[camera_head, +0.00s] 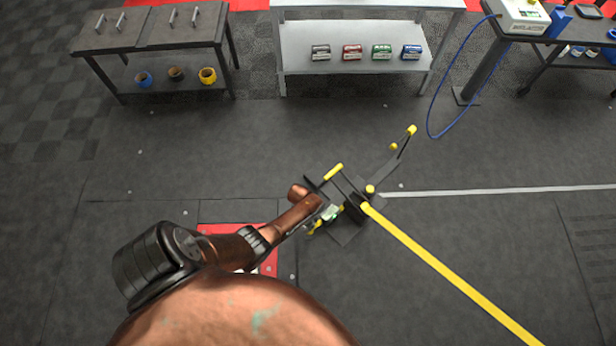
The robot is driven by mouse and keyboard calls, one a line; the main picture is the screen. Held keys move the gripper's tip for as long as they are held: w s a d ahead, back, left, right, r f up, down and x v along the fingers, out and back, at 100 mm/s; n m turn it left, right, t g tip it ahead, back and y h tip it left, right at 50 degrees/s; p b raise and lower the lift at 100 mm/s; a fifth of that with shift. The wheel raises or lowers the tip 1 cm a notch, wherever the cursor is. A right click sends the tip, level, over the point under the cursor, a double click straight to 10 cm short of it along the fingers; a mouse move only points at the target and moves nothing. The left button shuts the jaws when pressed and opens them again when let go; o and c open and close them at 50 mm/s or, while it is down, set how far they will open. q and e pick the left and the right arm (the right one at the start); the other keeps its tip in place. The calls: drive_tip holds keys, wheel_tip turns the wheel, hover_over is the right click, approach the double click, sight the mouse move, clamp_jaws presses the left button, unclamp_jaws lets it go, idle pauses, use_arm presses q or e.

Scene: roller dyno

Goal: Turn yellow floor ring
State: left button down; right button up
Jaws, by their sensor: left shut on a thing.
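My left arm comes in from the lower left, and its left gripper (328,214) is at a dark floor fixture with yellow parts. It is shut on a small yellow piece (315,228), which I take to be the yellow floor ring. Only bits of this piece show beside the fingers, and the gripper hides the rest. The dark fixture (345,232) stands on the floor, with yellow-tipped bars around it. My right gripper is not in view.
A yellow bar or strap (450,275) runs from the fixture to the lower right. A thin yellow-tipped lever (402,148) rises behind it. A dark bench (150,30), a grey shelf table (350,45) and a blue hose (435,105) are farther back. Open floor lies between.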

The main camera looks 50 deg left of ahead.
use_arm(q)
drive_tip(key=c, duration=2)
unclamp_jaws()
drive_tip(key=shift+o, duration=0.2)
drive_tip(key=shift+r, duration=0.1)
wheel_tip(320, 180, up, 12)
drive_tip(key=a, duration=0.2)
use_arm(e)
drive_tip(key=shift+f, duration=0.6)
use_arm(q)
drive_tip(key=shift+a, duration=0.1)
